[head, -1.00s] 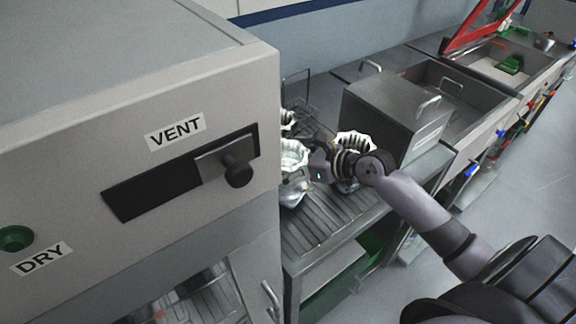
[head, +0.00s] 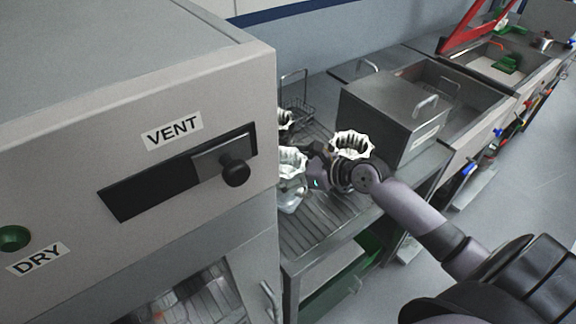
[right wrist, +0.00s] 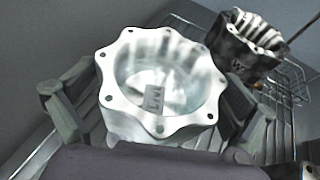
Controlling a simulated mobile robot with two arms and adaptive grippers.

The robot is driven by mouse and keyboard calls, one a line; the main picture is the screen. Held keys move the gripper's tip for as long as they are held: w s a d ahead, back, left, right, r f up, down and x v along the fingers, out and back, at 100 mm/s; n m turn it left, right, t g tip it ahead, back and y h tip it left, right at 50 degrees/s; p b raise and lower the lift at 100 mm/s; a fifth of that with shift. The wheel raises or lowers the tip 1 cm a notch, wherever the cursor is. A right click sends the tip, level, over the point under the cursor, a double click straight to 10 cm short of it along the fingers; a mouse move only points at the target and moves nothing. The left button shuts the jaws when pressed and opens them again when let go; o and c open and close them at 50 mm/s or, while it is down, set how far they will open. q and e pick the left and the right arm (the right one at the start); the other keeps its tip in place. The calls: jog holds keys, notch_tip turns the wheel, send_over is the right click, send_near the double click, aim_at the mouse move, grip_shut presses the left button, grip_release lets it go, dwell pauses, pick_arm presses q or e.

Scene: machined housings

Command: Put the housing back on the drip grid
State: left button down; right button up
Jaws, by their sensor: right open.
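A pale machined housing (head: 291,163) with a scalloped rim stands at the left of the ribbed drip grid (head: 316,222), partly hidden by the cabinet edge. The housing's base is mostly hidden. My left gripper is in neither view.
A second housing (head: 352,145) stands right of my gripper, behind my wrist. A darker housing (head: 285,119) stands behind, near a wire basket (head: 297,98). A steel box (head: 392,112) is at the right. The VENT cabinet (head: 190,75) blocks the left.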

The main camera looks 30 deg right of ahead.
jog(key=shift+r, duration=0.1)
jog(key=b+v, duration=0.1)
jog(key=v, duration=1.1)
jog(key=shift+a, duration=0.1)
